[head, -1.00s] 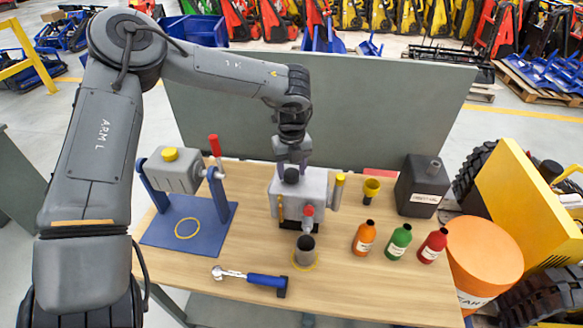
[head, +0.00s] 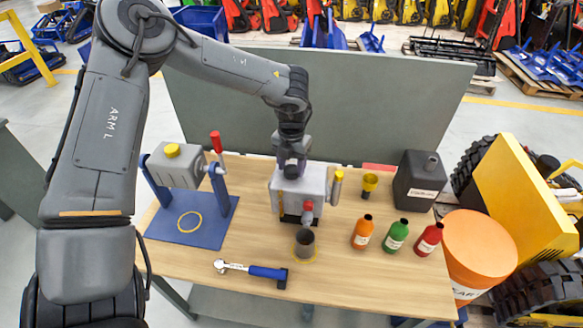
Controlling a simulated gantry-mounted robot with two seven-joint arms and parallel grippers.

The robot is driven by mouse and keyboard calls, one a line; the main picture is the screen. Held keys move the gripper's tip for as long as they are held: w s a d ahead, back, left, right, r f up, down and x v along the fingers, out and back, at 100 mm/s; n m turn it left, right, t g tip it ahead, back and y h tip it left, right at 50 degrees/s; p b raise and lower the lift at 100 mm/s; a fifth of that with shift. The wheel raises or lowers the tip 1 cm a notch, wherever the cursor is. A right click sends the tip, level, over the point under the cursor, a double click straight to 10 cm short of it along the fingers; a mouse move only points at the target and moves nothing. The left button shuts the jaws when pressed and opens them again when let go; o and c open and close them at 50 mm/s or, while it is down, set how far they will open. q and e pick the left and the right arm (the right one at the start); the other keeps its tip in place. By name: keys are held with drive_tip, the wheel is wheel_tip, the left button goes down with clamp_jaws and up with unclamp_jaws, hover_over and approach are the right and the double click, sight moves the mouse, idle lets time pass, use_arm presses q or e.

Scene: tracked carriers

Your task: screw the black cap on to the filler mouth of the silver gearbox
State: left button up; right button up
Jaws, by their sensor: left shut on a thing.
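The silver gearbox (head: 312,184) stands near the middle of the wooden bench, with a yellow-topped post on its right side and a red-topped fitting at its front. My left gripper (head: 291,162) comes down over its top from behind and is shut on the black cap (head: 291,172). The cap is at the gearbox's top face. It hides the filler mouth, so I cannot tell whether cap and mouth touch or how far the thread is engaged. My right gripper is not in view.
A blue stand (head: 166,227) holding a grey box is at left. Orange (head: 362,234), green (head: 396,238) and red (head: 428,241) bottles, a yellow funnel (head: 370,182) and a black canister (head: 418,183) are at right.

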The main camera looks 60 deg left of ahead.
use_arm(q)
drive_tip(key=m, duration=0.4)
drive_tip(key=m+p, duration=0.1)
drive_tip(key=m, duration=0.2)
drive_tip(key=shift+r, duration=0.1)
drive_tip(key=m, duration=0.6)
drive_tip(key=shift+m, duration=0.4)
drive_tip(key=o, duration=0.8)
drive_tip(key=shift+o, duration=0.2)
